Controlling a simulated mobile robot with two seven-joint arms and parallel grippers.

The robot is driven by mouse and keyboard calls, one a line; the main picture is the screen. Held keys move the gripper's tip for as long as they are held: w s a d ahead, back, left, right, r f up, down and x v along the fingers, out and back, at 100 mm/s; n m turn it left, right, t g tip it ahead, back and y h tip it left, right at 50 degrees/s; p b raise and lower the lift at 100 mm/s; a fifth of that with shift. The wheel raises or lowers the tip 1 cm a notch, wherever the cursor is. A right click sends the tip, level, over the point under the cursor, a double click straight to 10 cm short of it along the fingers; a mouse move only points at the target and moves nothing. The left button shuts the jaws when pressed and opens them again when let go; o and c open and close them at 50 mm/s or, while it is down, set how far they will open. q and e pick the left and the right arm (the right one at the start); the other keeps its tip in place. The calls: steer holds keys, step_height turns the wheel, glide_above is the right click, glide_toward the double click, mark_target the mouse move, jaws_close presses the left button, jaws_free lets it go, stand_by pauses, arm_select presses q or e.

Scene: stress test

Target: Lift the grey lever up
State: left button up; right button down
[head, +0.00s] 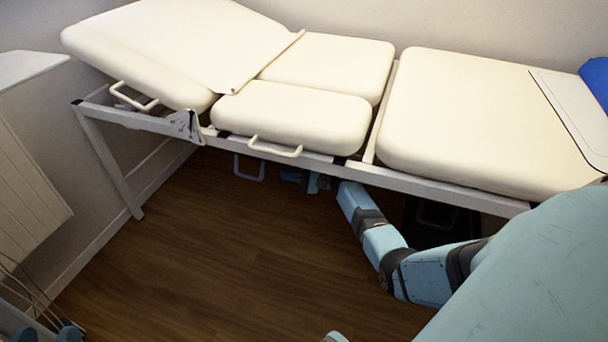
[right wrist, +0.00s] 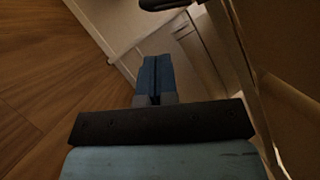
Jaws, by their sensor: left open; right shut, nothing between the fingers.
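A treatment couch with cream cushions (head: 290,112) stands on a white metal frame (head: 455,192). A greyish loop-shaped handle (head: 248,178) hangs below the frame; I cannot tell for sure that it is the grey lever. My right gripper (head: 292,176) is under the couch edge, a little right of this loop and apart from it, partly hidden by the frame. In the right wrist view its blue fingers (right wrist: 155,62) are shut with nothing between them. My left gripper (head: 42,332) is open at the bottom left corner, far from the couch and partly cut off.
White handles (head: 275,149) and (head: 134,98) stick out from the couch's near side. A couch leg (head: 108,165) and a radiator (head: 25,190) stand at the left. The wooden floor (head: 220,260) in front is clear.

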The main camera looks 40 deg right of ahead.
arm_select(q)
steer(key=shift+w+a+r+m+h+b, duration=0.15)
steer(key=shift+a+r+m+h+b, duration=0.15)
steer(key=shift+m, duration=0.2)
arm_select(e)
steer(key=shift+w+a+r, duration=0.1)
steer(key=shift+a+r, duration=0.2)
steer(key=shift+a, duration=0.5)
steer(key=shift+w+a+r, duration=0.1)
steer(key=shift+a+r, duration=0.25)
steer(key=shift+a, duration=0.5)
steer(key=shift+a+r, duration=0.3)
steer(key=shift+a, duration=0.5)
arm_select(q)
steer(key=shift+d+r, duration=0.1)
steer(key=shift+s+d+f+n+p, duration=0.2)
steer(key=shift+n+p, duration=0.3)
steer(key=shift+p, duration=0.2)
arm_select(e)
steer(key=m, duration=0.1)
steer(key=m+t, duration=0.1)
steer(key=shift+s+a+m, duration=0.15)
steer(key=shift+a+m, duration=0.1)
steer(key=shift+m, duration=0.15)
